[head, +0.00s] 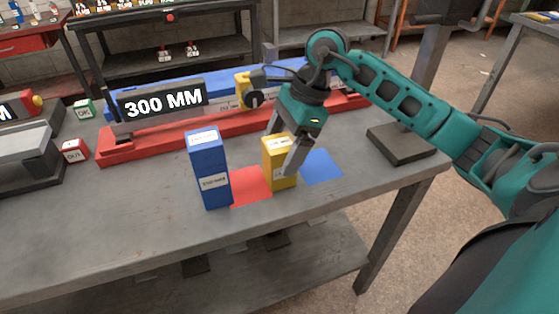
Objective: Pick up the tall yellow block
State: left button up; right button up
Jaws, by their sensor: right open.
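The tall yellow block (274,171) stands upright on the grey bench, between a red square and a blue square. It has a pale label on its front and on its top. My right gripper (284,152) comes down over it from above, with its fingers at the block's upper part. One finger shows along the block's right side, and the other is partly behind the block. The gripper is open, and I cannot tell whether a finger touches the block. My left gripper is not in view.
A taller blue block (210,180) stands just left of the yellow one. A red square (250,186) and a blue square (321,166) lie on the bench (140,225). Behind is a red rail (170,143) with a "300 MM" sign (163,99). The front left bench is clear.

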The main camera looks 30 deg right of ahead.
aim_at(266, 179)
jog(key=x, duration=0.3)
jog(key=shift+a+f, duration=0.15)
jog(key=shift+f, duration=0.05)
jog(key=c, duration=1.4)
jog(key=shift+r, duration=0.15)
jog(key=shift+c, duration=0.4)
